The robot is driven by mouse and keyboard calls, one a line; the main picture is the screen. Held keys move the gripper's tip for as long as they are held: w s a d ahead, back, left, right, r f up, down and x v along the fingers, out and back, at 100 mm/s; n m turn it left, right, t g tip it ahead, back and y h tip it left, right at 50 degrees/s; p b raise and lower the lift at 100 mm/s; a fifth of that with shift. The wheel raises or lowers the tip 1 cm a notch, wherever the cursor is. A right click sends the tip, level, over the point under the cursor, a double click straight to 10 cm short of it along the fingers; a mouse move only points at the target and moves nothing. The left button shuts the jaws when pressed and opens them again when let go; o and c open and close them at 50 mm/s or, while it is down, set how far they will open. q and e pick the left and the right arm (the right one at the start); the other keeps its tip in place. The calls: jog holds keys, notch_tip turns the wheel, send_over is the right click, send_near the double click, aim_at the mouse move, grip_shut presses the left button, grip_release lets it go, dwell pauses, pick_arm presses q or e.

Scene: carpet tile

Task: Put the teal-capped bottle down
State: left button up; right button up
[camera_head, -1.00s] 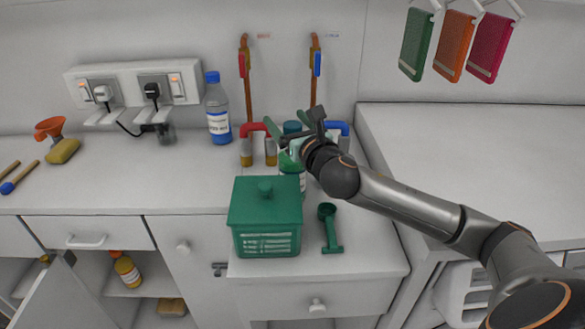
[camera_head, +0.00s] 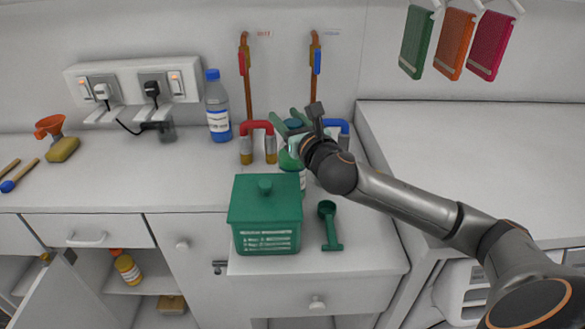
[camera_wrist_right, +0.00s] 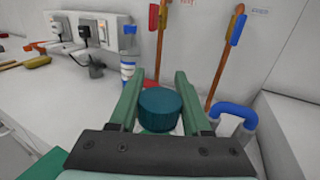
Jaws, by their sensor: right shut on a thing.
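The teal-capped bottle is green with a pale label; its cap (camera_head: 292,124) shows between my fingers, and its body (camera_head: 288,161) shows below them. My right gripper (camera_head: 296,123) is shut on the bottle near its top. In the right wrist view the round teal cap (camera_wrist_right: 160,108) sits between the two green fingers (camera_wrist_right: 160,95), upright. The bottle's base is hidden behind the green box, so I cannot tell whether it touches the counter. My left gripper is not in view.
The green lidded box (camera_head: 265,222) stands in front of the bottle, with a green scoop (camera_head: 329,226) to its right. A red-topped magnet-shaped piece (camera_head: 258,142) and a blue one (camera_head: 341,128) flank the bottle. A blue-capped bottle (camera_head: 217,108) stands further left.

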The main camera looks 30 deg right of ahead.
grip_shut()
jog(key=shift+r, duration=0.15)
dwell(0.4)
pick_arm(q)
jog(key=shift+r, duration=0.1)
pick_arm(e)
jog(key=shift+r, duration=0.1)
